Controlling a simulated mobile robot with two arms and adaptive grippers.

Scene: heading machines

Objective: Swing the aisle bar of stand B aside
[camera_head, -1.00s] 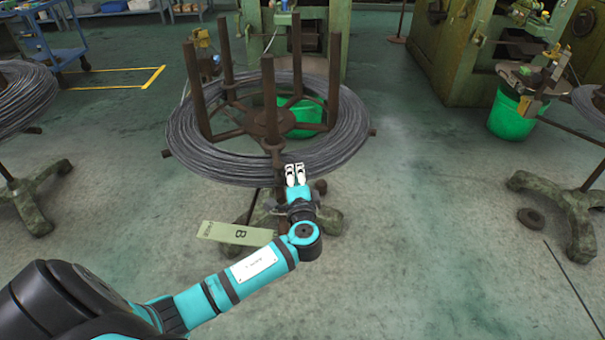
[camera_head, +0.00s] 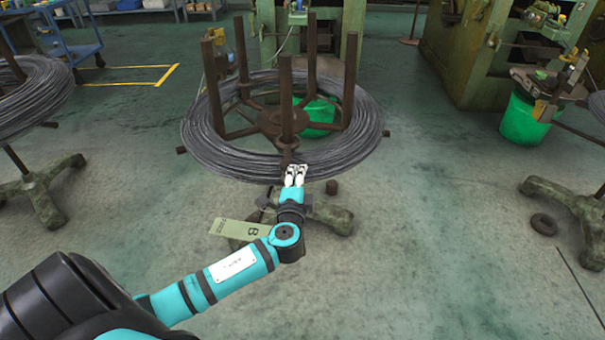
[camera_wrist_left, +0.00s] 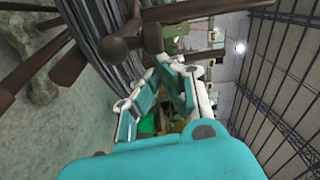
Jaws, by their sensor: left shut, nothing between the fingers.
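Stand B holds a flat coil of dark wire (camera_head: 215,150) around several rusty upright posts. The front post (camera_head: 286,95) is nearest me and looks upright; I take it as the aisle bar. A pale tag (camera_head: 240,230) marked B hangs below the coil. My left gripper (camera_head: 296,172) is shut and empty at the coil's front edge, just below the foot of the front post. In the left wrist view its fingers (camera_wrist_left: 165,85) are close to a brown bar (camera_wrist_left: 190,11) with a thick end; contact cannot be told. My right gripper is out of view.
Other wire coils (camera_head: 35,95) stand left and at the right edge. The stand's feet (camera_head: 325,215) spread on the floor. A green bucket (camera_head: 525,120) and green machines (camera_head: 470,60) are behind right. The floor (camera_head: 430,230) right of the stand is clear.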

